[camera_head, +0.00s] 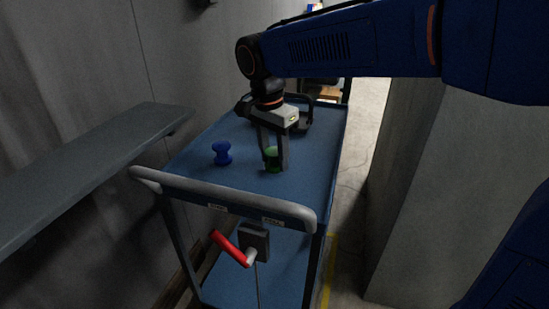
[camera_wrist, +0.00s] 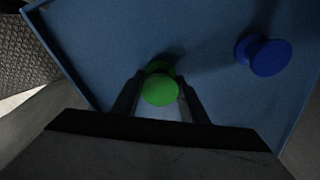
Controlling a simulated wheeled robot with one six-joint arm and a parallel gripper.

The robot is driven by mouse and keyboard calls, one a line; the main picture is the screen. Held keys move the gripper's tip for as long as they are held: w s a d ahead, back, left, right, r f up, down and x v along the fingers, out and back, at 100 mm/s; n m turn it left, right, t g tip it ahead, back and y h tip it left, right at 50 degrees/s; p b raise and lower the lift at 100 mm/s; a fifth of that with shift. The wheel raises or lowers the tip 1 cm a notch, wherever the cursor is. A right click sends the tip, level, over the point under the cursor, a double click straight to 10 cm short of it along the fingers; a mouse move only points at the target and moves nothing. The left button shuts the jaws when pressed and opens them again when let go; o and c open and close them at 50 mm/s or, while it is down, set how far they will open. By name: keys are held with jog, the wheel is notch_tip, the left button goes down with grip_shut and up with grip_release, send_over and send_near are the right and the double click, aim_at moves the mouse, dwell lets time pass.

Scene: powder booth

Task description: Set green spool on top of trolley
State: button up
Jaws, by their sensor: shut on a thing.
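The green spool (camera_head: 272,164) is between the fingers of my gripper (camera_head: 275,160), at the top of the trolley (camera_head: 310,185). In the wrist view the green spool (camera_wrist: 160,88) sits upright between the two dark fingertips of my gripper (camera_wrist: 160,95), which are closed on its sides. The spool is at or very near the blue top surface; I cannot tell whether it touches. The fingers hide part of it in the head view.
A blue spool (camera_head: 222,153) stands on the trolley top to the left of my gripper; it also shows in the wrist view (camera_wrist: 263,55). A grey handle bar (camera_head: 225,196) runs along the near edge. A red lever (camera_head: 231,249) hangs below. A grey shelf (camera_head: 80,180) is at left.

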aim_at(271, 153)
jog(key=shift+f, duration=0.4)
jog(key=shift+f, duration=0.1)
jog(key=o, duration=1.1)
jog(key=shift+o, duration=0.2)
jog(key=r, duration=0.8)
jog(key=s+a+r, duration=0.1)
jog(key=r, duration=0.3)
jog(key=shift+r, duration=0.1)
jog(key=shift+d, duration=0.1)
